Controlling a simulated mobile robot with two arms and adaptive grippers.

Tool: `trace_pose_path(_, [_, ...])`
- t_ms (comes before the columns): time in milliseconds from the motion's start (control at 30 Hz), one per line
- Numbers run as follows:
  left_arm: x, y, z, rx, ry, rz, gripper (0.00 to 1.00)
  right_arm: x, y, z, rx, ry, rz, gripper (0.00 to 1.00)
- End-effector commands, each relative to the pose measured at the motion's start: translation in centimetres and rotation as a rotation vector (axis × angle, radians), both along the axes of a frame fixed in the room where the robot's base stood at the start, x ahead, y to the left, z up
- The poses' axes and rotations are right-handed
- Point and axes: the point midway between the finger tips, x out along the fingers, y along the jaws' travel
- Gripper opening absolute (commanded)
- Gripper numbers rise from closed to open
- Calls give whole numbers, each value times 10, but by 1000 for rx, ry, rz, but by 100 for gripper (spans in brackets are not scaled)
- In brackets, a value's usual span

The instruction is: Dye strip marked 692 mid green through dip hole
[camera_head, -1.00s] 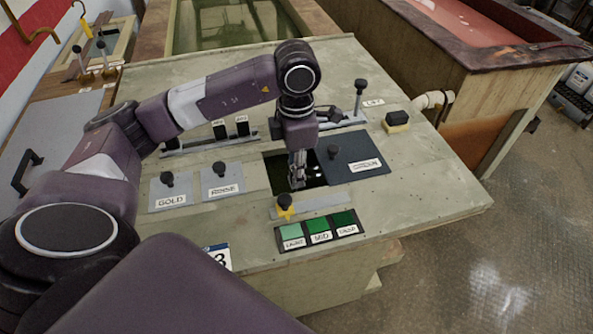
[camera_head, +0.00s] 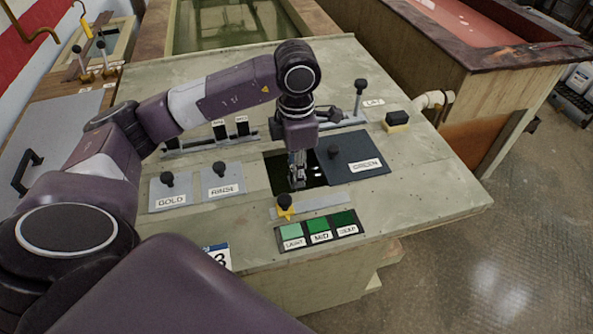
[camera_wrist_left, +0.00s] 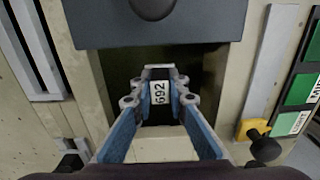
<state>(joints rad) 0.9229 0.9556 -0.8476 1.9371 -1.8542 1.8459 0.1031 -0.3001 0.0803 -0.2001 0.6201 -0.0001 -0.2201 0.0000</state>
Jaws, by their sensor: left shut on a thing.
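My left gripper (camera_head: 297,180) points down into the open dip hole (camera_head: 312,178) in the bench top. In the left wrist view, its fingers (camera_wrist_left: 160,108) are shut on the strip marked 692 (camera_wrist_left: 158,93), with the opening around them. The strip's lower part is hidden in the dark hole. The dark lid labelled GREEN (camera_head: 352,155) lies slid to the right of the hole. The shade card (camera_head: 320,231) shows light, mid and deep green patches in front. A yellow pointer with a black knob (camera_head: 285,206) stands at its left end. My right gripper is not in view.
Closed lids labelled GOLD (camera_head: 170,191) and RINSE (camera_head: 222,180) are left of the hole. A lever (camera_head: 359,98) rises at the back right, near a black block on a yellow base (camera_head: 397,121). A greenish vat (camera_head: 225,25) is behind.

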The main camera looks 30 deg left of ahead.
Motion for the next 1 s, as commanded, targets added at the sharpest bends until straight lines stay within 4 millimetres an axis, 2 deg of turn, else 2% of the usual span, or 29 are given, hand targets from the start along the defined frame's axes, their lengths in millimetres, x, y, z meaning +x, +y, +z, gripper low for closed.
trace_pose_path(167, [0, 0, 1, 0, 0, 0, 0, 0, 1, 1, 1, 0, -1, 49])
trace_pose_path(333, [0, 0, 12, 0, -1, 0, 0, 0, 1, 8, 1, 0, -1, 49])
trace_pose_path(1000, [0, 0, 93, 0, -1, 0, 0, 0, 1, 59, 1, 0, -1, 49])
